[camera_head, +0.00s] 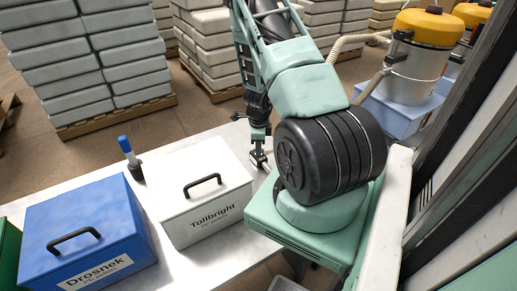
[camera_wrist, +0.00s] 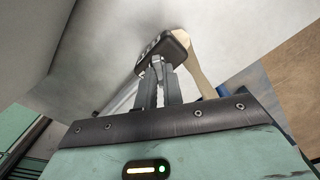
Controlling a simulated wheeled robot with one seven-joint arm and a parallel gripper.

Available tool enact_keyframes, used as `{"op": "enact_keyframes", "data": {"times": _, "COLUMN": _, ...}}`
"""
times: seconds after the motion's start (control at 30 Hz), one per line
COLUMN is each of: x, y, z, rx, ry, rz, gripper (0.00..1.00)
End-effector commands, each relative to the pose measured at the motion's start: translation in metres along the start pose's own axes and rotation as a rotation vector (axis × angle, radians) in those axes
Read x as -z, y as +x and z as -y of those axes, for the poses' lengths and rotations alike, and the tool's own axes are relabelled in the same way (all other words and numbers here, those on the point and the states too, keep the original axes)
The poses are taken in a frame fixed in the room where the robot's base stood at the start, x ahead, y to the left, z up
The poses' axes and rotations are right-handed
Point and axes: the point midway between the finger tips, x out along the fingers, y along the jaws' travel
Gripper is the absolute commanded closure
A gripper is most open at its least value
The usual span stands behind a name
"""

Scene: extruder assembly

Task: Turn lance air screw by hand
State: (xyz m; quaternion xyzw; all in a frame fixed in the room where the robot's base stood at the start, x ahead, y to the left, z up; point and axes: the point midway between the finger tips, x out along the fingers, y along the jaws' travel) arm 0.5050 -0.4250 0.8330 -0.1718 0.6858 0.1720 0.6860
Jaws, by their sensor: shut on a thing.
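My gripper (camera_head: 260,158) is low over the light table, just right of the white box, in the head view. In the wrist view, its two grey fingers (camera_wrist: 158,68) are close together at a small dark block-shaped thing (camera_wrist: 178,42) with rounded corners. A tan, handle-like piece (camera_wrist: 205,62) runs beside the fingers from that block. I cannot tell which part is the lance air screw. The contact between the fingertips and the dark piece is partly hidden.
A white Tollbright box (camera_head: 205,208) stands close left of my gripper. Further left are a blue Drosnek box (camera_head: 85,225) and a blue-topped upright item (camera_head: 126,146). Stacked pallets (camera_head: 85,60) stand behind. A yellow-topped machine (camera_head: 428,28) is at the upper right.

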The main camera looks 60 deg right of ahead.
Motion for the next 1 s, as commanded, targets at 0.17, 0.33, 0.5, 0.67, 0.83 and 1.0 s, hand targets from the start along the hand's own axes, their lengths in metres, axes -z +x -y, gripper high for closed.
{"op": "enact_keyframes", "data": {"times": 0.17, "x": 0.000, "y": 0.000, "z": 0.000, "rx": 0.000, "ry": -0.017, "rz": 0.000, "gripper": 0.69}}
{"op": "enact_keyframes", "data": {"times": 0.33, "x": 0.000, "y": 0.000, "z": 0.000, "rx": 0.000, "ry": -0.016, "rz": 0.000, "gripper": 0.69}}
{"op": "enact_keyframes", "data": {"times": 0.5, "x": 0.000, "y": -0.007, "z": 0.000, "rx": 0.000, "ry": -0.015, "rz": 0.000, "gripper": 0.69}}
{"op": "enact_keyframes", "data": {"times": 0.67, "x": 0.000, "y": -0.022, "z": 0.000, "rx": 0.001, "ry": -0.015, "rz": 0.000, "gripper": 0.69}}
{"op": "enact_keyframes", "data": {"times": 0.83, "x": 0.000, "y": -0.039, "z": 0.000, "rx": 0.001, "ry": -0.015, "rz": -0.001, "gripper": 0.69}}
{"op": "enact_keyframes", "data": {"times": 1.0, "x": 0.000, "y": -0.055, "z": 0.000, "rx": 0.001, "ry": -0.014, "rz": -0.001, "gripper": 0.69}}
